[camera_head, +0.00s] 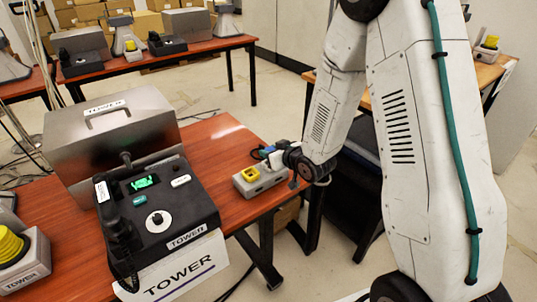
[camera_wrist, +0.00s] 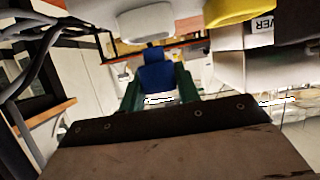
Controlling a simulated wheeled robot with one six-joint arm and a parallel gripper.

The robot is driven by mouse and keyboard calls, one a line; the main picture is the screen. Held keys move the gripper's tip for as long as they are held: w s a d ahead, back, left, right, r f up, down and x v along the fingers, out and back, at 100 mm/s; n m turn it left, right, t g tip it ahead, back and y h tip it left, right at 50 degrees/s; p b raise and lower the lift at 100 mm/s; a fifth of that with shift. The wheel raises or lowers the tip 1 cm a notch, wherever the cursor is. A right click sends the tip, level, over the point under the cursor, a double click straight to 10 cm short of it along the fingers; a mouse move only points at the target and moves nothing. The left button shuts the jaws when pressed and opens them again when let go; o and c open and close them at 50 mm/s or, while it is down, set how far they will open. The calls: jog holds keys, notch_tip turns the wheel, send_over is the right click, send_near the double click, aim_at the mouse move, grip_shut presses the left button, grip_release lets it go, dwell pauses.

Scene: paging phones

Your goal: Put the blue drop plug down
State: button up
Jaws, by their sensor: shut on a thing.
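The blue drop plug (camera_wrist: 157,76) is in the middle of the wrist view, held between the two green fingers of my gripper (camera_wrist: 159,88). In the head view a small bit of the blue plug (camera_head: 266,151) shows at the tip of my gripper (camera_head: 272,156), at the right end of the red-brown table (camera_head: 212,133). My gripper is just behind a grey box with a yellow button (camera_head: 251,174). Whether the plug touches the box or the table cannot be told.
A black phone console (camera_head: 158,215) and a metal case (camera_head: 112,138) labelled TOWER stand left of the box. A paper TOWER sign (camera_head: 178,277) hangs at the front edge. A yellow knob on a grey base (camera_head: 12,250) is at far left. Other tables stand behind.

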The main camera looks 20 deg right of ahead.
jog(key=shift+f, duration=0.8)
jog(key=shift+f, duration=0.3)
jog(key=o, duration=1)
jog(key=shift+r, duration=0.15)
